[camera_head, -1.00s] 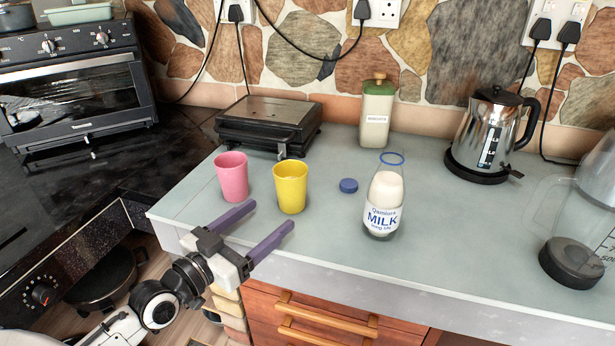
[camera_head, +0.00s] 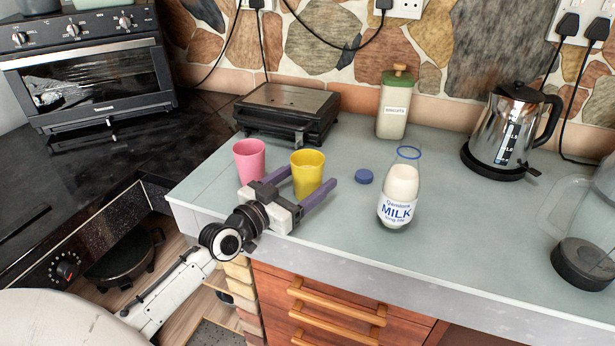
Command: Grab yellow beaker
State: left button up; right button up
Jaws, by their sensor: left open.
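The yellow beaker (camera_head: 308,172) stands upright on the pale countertop, between the pink beaker and the milk bottle. My left gripper (camera_head: 304,185) is open at the counter's front-left edge. Its two purple fingers lie on either side of the yellow beaker's lower part in the picture, one to its left and one to its right. I cannot tell whether either finger touches it. The left finger also overlaps the space just in front of the pink beaker (camera_head: 249,158). My right gripper is not in view.
A milk bottle (camera_head: 399,192) and a blue cap (camera_head: 364,177) stand to the right. A kettle (camera_head: 506,132) and a clear jug (camera_head: 580,240) are farther right. The counter's middle front is clear.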

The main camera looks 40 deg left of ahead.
pick_arm(q)
jog(key=c, duration=1.2)
jog(key=shift+r, duration=0.1)
